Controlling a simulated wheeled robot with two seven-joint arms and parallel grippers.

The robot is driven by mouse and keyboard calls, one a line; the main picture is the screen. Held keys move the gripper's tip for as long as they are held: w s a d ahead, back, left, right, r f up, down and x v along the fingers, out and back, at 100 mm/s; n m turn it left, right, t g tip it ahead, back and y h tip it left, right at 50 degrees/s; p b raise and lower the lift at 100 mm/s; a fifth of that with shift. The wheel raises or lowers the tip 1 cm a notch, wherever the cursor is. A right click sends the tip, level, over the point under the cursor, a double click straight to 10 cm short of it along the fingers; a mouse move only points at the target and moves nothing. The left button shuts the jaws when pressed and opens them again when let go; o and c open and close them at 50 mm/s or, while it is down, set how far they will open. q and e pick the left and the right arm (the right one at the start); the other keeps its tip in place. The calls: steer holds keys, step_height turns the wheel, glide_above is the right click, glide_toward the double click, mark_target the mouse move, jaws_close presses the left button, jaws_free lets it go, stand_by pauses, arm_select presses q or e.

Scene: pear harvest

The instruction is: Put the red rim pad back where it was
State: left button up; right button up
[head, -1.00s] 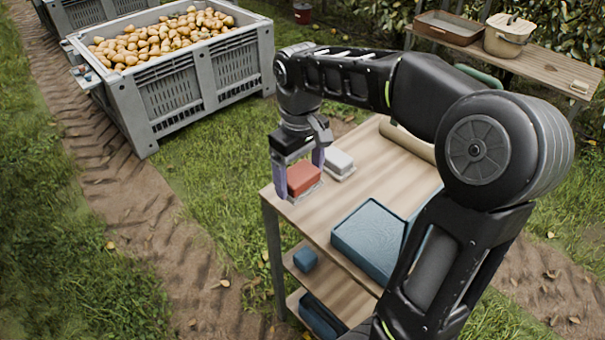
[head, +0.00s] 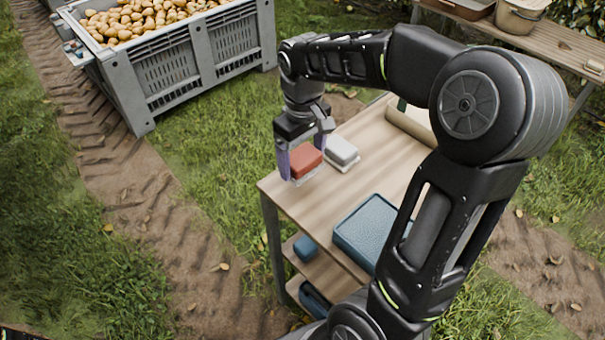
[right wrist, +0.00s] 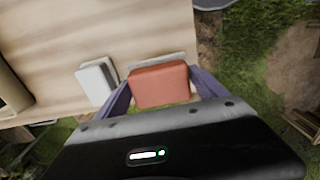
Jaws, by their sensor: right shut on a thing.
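The red rim pad (head: 305,161) is a red block on a pale grey base. My right gripper (head: 305,158) is shut on it, with one purple finger on each side. The pad is at the far left corner of the wooden table (head: 375,150); I cannot tell whether it touches the top or is just above it. In the right wrist view the red pad (right wrist: 160,86) sits between the fingers, with grass below its near edge. A white pad (head: 341,150) of similar shape lies on the table just right of it. My left gripper is not in view.
A grey bin (head: 190,65) full of pears stands at the back left; a small ledge sticks out from its left rim. A blue block (head: 306,248) is on the shelf below.

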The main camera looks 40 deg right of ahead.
mark_target(302, 156)
steer(key=shift+f, duration=0.8)
steer(key=shift+f, duration=1.9)
steer(key=shift+f, duration=0.1)
steer(key=o, duration=1.5)
steer(key=shift+o, duration=0.2)
step_height(302, 156, up, 12)
steer(key=shift+r, duration=0.15)
